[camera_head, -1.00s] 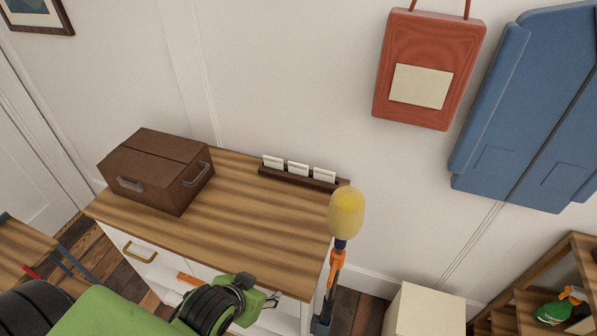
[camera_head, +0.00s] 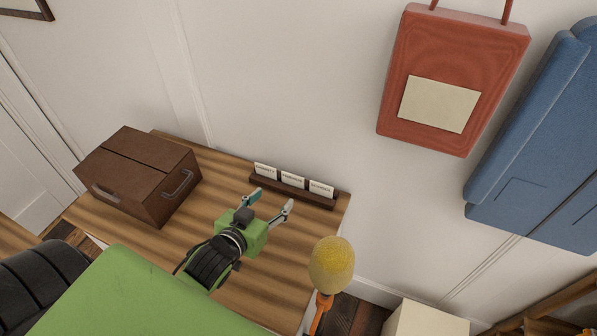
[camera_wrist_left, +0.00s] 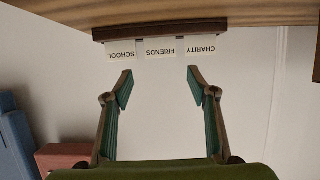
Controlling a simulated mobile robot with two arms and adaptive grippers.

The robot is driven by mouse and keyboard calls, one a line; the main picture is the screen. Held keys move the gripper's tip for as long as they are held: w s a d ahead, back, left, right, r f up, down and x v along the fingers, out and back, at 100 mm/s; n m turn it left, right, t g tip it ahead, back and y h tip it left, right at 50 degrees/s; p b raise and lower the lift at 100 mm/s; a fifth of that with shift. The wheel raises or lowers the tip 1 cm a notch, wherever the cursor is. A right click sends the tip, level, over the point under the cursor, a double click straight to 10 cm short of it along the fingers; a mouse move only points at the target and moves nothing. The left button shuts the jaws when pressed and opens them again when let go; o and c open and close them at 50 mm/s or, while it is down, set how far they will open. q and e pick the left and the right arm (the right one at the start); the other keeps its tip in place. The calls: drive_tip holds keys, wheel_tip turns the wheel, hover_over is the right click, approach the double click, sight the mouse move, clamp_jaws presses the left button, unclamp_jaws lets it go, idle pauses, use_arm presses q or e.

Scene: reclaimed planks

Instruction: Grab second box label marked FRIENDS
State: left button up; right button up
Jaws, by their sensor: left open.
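The FRIENDS label (camera_head: 292,180) is a small white card, the middle one of three in a dark wooden holder (camera_head: 264,183) at the back of the dresser top. In the left wrist view the FRIENDS label (camera_wrist_left: 160,48) appears upside down between SCHOOL (camera_wrist_left: 121,51) and CHARITY (camera_wrist_left: 201,47). My left gripper (camera_head: 270,201) is open and empty in front of the holder. In the left wrist view its fingertips (camera_wrist_left: 159,74) flank the FRIENDS label's position, with a gap before the cards. My right gripper is not in view.
A brown box with handles (camera_head: 140,172) sits on the left of the dresser top (camera_head: 215,160). A yellow-headed tool (camera_head: 331,266) stands by the right edge. A red bag (camera_head: 455,55) and a blue garment (camera_head: 540,150) hang on the wall.

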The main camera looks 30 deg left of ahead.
use_arm(q)
approach(292, 177)
drive_tip(key=x, duration=0.2)
drive_tip(key=shift+w+d+f+p, duration=0.1)
drive_tip(key=shift+w+f+p, duration=0.2)
drive_tip(key=shift+f, duration=0.1)
drive_tip(key=shift+w+f, duration=0.15)
drive_tip(key=shift+w, duration=0.6)
drive_tip(key=p+x, duration=0.1)
drive_tip(key=x, duration=0.2)
drive_tip(key=shift+w, duration=0.3)
drive_tip(key=shift+w+f, duration=0.1)
drive_tip(key=shift+w, duration=0.3)
drive_tip(key=c, duration=0.4)
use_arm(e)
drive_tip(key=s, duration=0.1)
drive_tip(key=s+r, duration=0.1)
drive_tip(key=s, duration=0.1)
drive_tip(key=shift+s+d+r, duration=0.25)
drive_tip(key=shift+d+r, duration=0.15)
